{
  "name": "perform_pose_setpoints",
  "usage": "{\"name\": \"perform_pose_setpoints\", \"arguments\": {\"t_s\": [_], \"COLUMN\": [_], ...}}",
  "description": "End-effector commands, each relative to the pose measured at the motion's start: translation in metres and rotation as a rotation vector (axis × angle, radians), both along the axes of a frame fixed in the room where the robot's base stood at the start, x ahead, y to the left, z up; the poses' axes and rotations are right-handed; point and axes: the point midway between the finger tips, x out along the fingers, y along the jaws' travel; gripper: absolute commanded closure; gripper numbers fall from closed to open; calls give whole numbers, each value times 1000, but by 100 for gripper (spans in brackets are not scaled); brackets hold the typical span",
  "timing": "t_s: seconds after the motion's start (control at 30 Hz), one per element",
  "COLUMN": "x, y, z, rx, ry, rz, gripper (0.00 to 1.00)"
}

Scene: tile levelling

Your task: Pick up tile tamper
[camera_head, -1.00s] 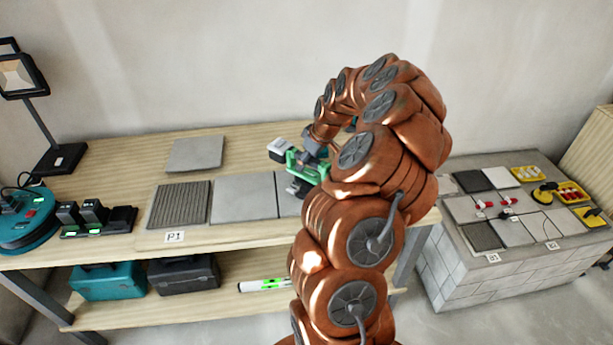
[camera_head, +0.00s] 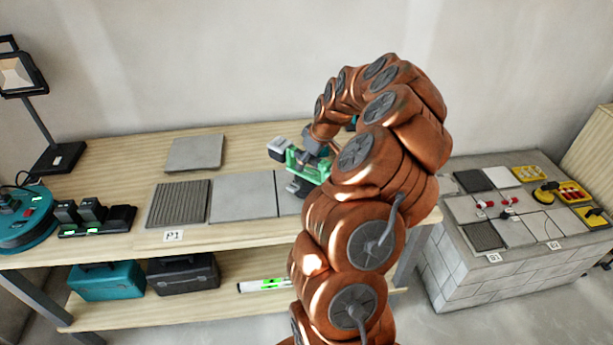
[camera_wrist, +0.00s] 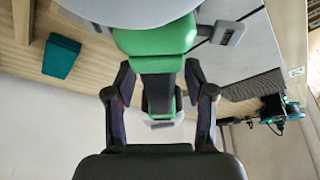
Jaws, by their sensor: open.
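The tile tamper is a green and dark tool on the workbench; it shows in the head view (camera_head: 304,165), partly hidden by my arm. In the wrist view its green body (camera_wrist: 155,42) and a pale rounded part fill the top middle. Its dark narrow part runs down between my fingers. My gripper (camera_wrist: 158,76) is open, with one finger on each side of this dark part and visible gaps on both sides. In the head view the fingers are mostly hidden behind my arm.
The workbench (camera_head: 110,206) also carries grey tiles (camera_head: 243,195), a ribbed tile (camera_head: 178,204), chargers (camera_head: 95,217), a teal reel (camera_head: 22,217) and a lamp (camera_head: 62,158). A teal case (camera_wrist: 61,57) shows near my gripper. A tiled block (camera_head: 455,278) stands right.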

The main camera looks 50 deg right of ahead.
Motion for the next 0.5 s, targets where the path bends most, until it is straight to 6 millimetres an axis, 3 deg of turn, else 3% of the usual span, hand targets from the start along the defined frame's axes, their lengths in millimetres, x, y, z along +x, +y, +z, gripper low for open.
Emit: {"name": "perform_pose_setpoints", "arguments": {"t_s": [0.4, 0.5], "x": [0, 0], "y": [0, 0], "z": [-1, -1], "rx": [0, 0], "ry": [0, 0], "rz": [0, 0], "gripper": [46, 56]}}
